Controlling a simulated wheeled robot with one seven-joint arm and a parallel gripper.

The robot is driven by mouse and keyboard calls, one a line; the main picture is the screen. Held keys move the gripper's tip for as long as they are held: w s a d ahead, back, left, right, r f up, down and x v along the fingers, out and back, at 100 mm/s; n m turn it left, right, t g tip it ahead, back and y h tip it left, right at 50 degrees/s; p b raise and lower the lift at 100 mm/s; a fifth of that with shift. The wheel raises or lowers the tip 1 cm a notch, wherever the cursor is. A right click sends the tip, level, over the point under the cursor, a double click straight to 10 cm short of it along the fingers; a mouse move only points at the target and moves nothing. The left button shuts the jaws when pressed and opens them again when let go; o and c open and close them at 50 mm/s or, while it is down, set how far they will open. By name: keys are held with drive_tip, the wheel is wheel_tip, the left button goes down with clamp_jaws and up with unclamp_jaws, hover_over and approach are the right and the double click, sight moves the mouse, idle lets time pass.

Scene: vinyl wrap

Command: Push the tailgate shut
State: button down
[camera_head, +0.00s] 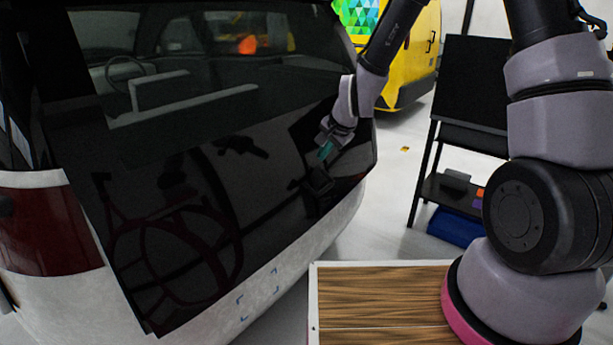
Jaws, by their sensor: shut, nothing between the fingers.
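The tailgate (150,170) is the large glossy black rear panel with its window, filling the left half of the head view. It looks nearly flush with the white car body, but I cannot tell whether it is fully latched. My gripper (326,151) is at the right part of the tailgate, just below the window, with its teal fingertips pointing down and left toward the panel. The fingers are shut and empty. They are very close to the black surface; I cannot tell whether they touch it. A dark reflection of the gripper shows in the panel below.
The white bumper (290,250) runs under the tailgate. A red tail light (45,230) is at the left. A yellow vehicle (415,65) stands behind. A black rack (465,130) with a blue bin (455,228) is at the right. Pale floor lies between.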

sight(305, 182)
drive_tip(key=x, duration=0.4)
drive_tip(key=s+x, duration=0.1)
drive_tip(key=x, duration=0.7)
drive_tip(key=shift+a+f, duration=0.4)
drive_tip(key=shift+f, duration=0.1)
